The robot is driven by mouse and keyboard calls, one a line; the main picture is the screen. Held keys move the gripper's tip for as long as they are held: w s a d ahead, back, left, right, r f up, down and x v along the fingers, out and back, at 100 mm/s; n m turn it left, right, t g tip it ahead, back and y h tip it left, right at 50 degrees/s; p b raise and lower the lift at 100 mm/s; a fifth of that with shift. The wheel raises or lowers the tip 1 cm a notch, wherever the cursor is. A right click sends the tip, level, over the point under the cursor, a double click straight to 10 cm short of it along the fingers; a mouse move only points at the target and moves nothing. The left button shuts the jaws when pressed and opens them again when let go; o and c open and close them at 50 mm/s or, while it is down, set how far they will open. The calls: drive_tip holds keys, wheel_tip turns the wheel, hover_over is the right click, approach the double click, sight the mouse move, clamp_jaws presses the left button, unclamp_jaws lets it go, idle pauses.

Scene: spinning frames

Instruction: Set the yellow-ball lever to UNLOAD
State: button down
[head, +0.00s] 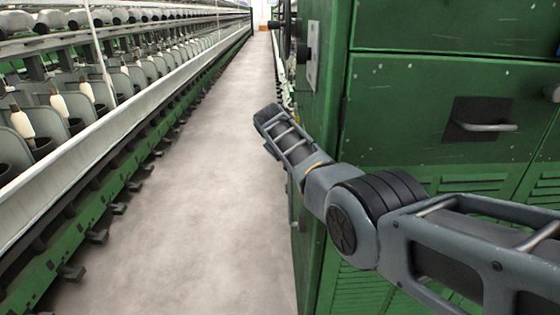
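No yellow-ball lever and no UNLOAD marking can be made out in the head view. My arm reaches in from the lower right across the front of the green cabinet (440,110), and its far visible link points up and left over the aisle. I cannot make out gripper fingers at its end. A black knob (304,53) and a pale plate (313,58) sit on the cabinet's narrow aisle-facing side, beyond my arm. Much of that side is seen edge-on, and part is hidden by my arm.
A long spinning frame (120,130) with several bobbins runs down the left, with dark feet jutting into the aisle. The grey aisle floor (200,200) is clear. The cabinet's front has a recessed handle (485,127). A small orange-brown thing (262,28) shows at the far end.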

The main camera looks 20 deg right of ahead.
drive_tip(key=shift+w+a+f, duration=0.1)
drive_tip(key=shift+a+f, duration=0.05)
idle(0.4)
drive_tip(key=c, duration=0.7)
unclamp_jaws()
drive_tip(key=shift+w, duration=0.1)
drive_tip(key=shift+s+a+r+p, duration=0.2)
drive_tip(key=shift+s+r+p, duration=0.15)
drive_tip(key=shift+r, duration=0.3)
drive_tip(key=shift+p+v, duration=0.5)
drive_tip(key=shift+v, duration=2.6)
